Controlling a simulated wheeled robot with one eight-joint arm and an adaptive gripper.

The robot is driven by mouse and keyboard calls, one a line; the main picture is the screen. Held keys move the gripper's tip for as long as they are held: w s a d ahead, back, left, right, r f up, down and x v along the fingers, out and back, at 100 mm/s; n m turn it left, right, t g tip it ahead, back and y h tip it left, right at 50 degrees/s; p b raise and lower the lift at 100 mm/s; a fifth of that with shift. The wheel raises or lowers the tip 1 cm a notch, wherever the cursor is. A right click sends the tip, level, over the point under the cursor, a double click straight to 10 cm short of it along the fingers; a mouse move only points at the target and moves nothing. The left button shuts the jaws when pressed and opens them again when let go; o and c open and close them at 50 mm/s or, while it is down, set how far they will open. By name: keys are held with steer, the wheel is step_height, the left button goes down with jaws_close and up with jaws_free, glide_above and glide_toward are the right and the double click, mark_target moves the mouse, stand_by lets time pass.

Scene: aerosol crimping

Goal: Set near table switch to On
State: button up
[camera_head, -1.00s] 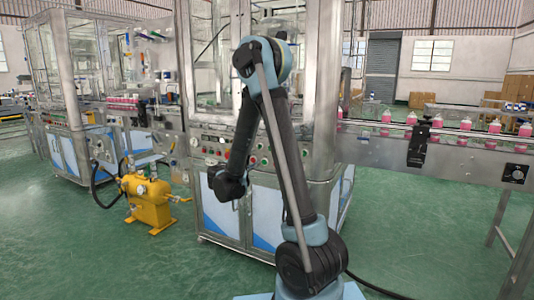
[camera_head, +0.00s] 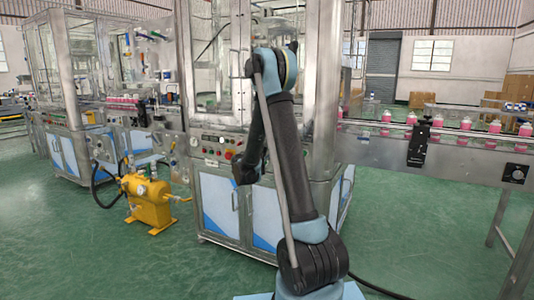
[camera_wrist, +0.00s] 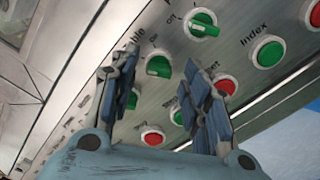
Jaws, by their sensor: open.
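A green rotary switch (camera_wrist: 158,66) sits on the grey control panel in the wrist view, with "on" printed above it. A label ending in "ble" beside it is partly covered by my left finger. How its knob is turned is hard to tell. My gripper (camera_wrist: 158,60) is open, its two blue-grey fingers on either side of this switch. It holds nothing; whether a finger touches the knob cannot be told. A second green switch (camera_wrist: 203,24) lies up and to the right, also with an "on" mark. In the head view my gripper (camera_head: 240,170) is at the panel, small and partly hidden.
Green Index button (camera_wrist: 268,52) and red buttons (camera_wrist: 225,86) (camera_wrist: 153,135) lie close around my fingers. The panel belongs to a glazed machine (camera_head: 225,150). A yellow tank (camera_head: 148,198) stands on the floor at left; a conveyor (camera_head: 440,150) with pink bottles runs right.

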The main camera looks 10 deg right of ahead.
steer(key=shift+w+d, duration=0.35)
steer(key=shift+w, duration=0.1)
jaws_close()
steer(key=shift+m, duration=0.3)
steer(key=m, duration=1.1)
steer(key=shift+s+f, duration=0.15)
steer(key=shift+m, duration=0.4)
steer(key=shift+d, duration=0.1)
